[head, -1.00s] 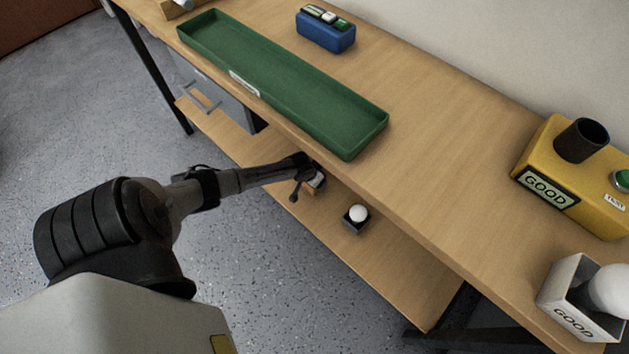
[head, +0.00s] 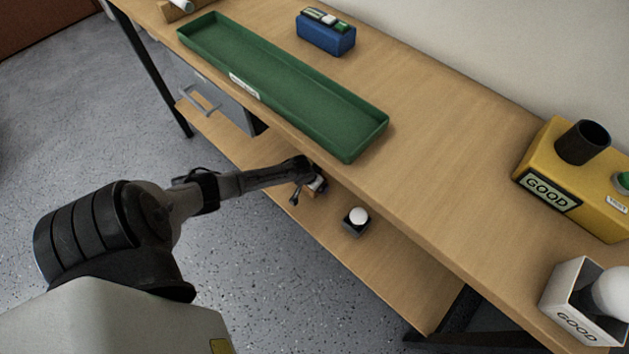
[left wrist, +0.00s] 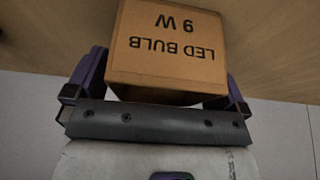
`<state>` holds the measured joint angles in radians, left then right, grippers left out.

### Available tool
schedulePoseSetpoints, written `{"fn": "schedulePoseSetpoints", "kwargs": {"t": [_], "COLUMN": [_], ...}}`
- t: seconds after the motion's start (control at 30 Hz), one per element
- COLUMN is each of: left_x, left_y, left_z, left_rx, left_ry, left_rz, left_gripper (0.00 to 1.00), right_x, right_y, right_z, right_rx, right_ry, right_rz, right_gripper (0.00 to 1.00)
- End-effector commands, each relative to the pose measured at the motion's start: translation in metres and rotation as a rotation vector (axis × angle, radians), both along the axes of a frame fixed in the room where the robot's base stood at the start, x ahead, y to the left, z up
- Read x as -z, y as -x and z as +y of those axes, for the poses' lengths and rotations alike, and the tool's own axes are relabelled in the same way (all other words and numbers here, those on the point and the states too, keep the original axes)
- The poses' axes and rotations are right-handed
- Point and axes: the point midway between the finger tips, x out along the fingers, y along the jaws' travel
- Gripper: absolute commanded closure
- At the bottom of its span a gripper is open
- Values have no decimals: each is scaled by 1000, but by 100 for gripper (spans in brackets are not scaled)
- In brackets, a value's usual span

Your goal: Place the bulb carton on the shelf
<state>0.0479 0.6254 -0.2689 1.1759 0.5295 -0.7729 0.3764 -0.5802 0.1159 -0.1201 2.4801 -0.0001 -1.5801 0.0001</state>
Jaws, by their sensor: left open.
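The bulb carton is a brown box printed "LED BULB 9 W", seen upside down in the left wrist view (left wrist: 165,50). In the head view only a small part of the carton (head: 319,184) shows at the lower shelf (head: 395,273), behind my left gripper (head: 301,184). My left gripper's purple fingers stand open on both sides of the carton in the left wrist view. Wood fills the space behind the carton there. Whether its base touches the shelf is hard to tell. My right gripper is not in view.
A white bulb in a small dark holder (head: 356,222) stands on the shelf, right of the carton. The tabletop edge overhangs the shelf. On top are a green tray (head: 365,137), a blue box (head: 326,36), a yellow tester (head: 545,165) and a white "GOOD" bin (head: 572,318).

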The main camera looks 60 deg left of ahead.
Motion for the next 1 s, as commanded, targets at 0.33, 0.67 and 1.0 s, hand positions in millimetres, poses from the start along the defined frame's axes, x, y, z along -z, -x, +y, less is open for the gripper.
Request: {"fn": "schedulePoseSetpoints", "kwargs": {"t": [0.33,0.67,1.0], "left_x": [-52,-96,-110], "left_y": [18,36,52], "left_z": [-5,-12,-46], "left_rx": [1,1,56], "left_ry": [0,0,13], "left_rz": [0,0,17], "left_gripper": [0,0,0], "right_x": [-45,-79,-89], "right_y": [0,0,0], "right_z": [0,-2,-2], "right_rx": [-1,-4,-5], "right_ry": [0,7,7], "right_rz": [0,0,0], "right_gripper": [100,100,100]}}
